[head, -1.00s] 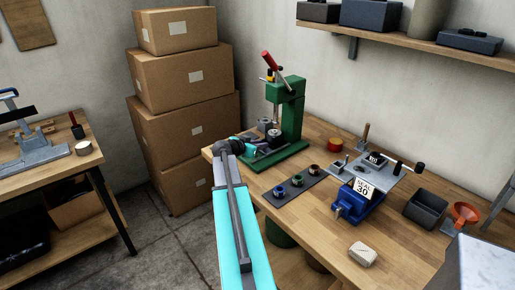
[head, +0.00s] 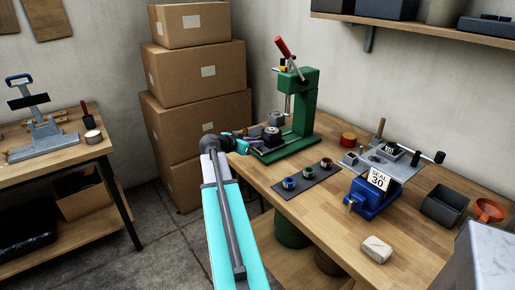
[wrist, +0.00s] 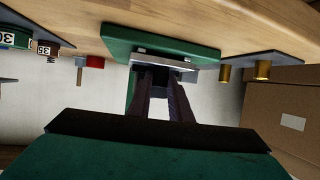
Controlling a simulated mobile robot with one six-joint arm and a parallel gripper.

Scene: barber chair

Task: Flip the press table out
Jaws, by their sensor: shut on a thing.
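The green press (head: 305,105) stands at the bench's left back corner with its red-handled lever (head: 283,47) raised. Its dark press table (head: 262,147), carrying a round die (head: 271,133), projects to the left from the foot of the column over the green base. My gripper (head: 252,143) reaches in from the left at the table's outer end. In the wrist view my two dark fingers (wrist: 160,82) are close together, shut at a pale metal edge by the green base (wrist: 120,40). The exact grip contact is hard to make out.
A blue fixture (head: 375,194) with a "SEAL 30" card stands to the right, beside a dark bin (head: 444,206). Stacked boxes (head: 198,75) stand behind, left of the bench.

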